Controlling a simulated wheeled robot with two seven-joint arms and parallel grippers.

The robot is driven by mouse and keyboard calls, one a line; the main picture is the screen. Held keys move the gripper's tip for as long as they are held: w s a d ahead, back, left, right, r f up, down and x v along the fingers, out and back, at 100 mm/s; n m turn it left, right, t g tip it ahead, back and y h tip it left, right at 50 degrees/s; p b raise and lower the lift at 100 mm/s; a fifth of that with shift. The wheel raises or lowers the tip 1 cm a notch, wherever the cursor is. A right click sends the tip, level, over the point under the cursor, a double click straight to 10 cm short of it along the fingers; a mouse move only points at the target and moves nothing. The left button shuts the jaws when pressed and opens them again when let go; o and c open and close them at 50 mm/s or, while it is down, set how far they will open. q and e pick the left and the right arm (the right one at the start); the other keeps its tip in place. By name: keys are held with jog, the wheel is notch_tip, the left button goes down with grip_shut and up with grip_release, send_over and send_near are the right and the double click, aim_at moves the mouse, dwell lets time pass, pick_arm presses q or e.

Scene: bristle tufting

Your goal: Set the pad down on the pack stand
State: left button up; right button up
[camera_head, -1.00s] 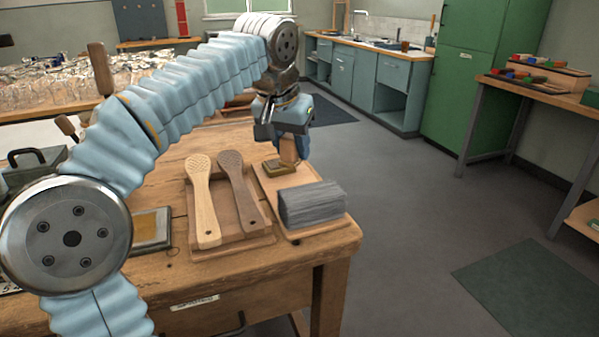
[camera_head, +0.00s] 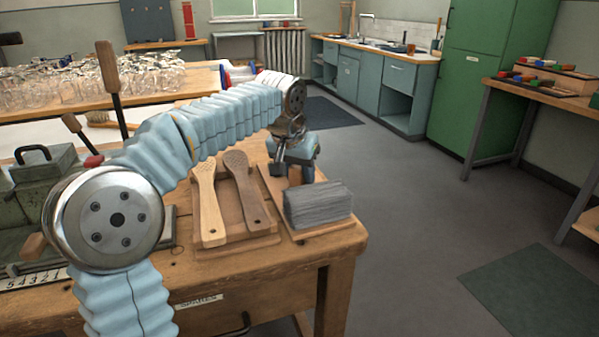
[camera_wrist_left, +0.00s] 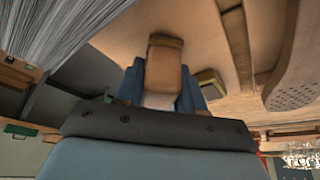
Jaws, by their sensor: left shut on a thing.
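My left gripper (camera_head: 295,174) is shut on the pad, low over the back part of the pack stand (camera_head: 272,189), a flat wooden board. In the left wrist view the pad (camera_wrist_left: 164,72) is a tan wooden block with a darker olive end, between my blue fingers. I cannot tell whether it touches the stand. A grey bristle bundle (camera_head: 318,204) lies on the front of the stand, apart from the gripper; it also shows in the left wrist view (camera_wrist_left: 60,30). My right gripper is not in view.
Two wooden brush paddles, one light (camera_head: 209,205) and one dark (camera_head: 248,192), lie in a wooden tray (camera_head: 236,245) left of the stand. A small olive-topped piece (camera_wrist_left: 208,82) shows beside the pad. Upright handles and a metal box (camera_head: 45,165) stand at left.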

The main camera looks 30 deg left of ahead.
pick_arm(q)
jog(key=shift+f, duration=0.2)
jog(key=o, duration=0.9)
jog(key=shift+o, duration=0.2)
jog(key=shift+r, duration=0.1)
jog(key=shift+r, duration=0.2)
jog(key=p+v, duration=0.2)
jog(key=v, duration=0.9)
jog(key=shift+s+r, duration=0.15)
jog(key=shift+r, duration=0.25)
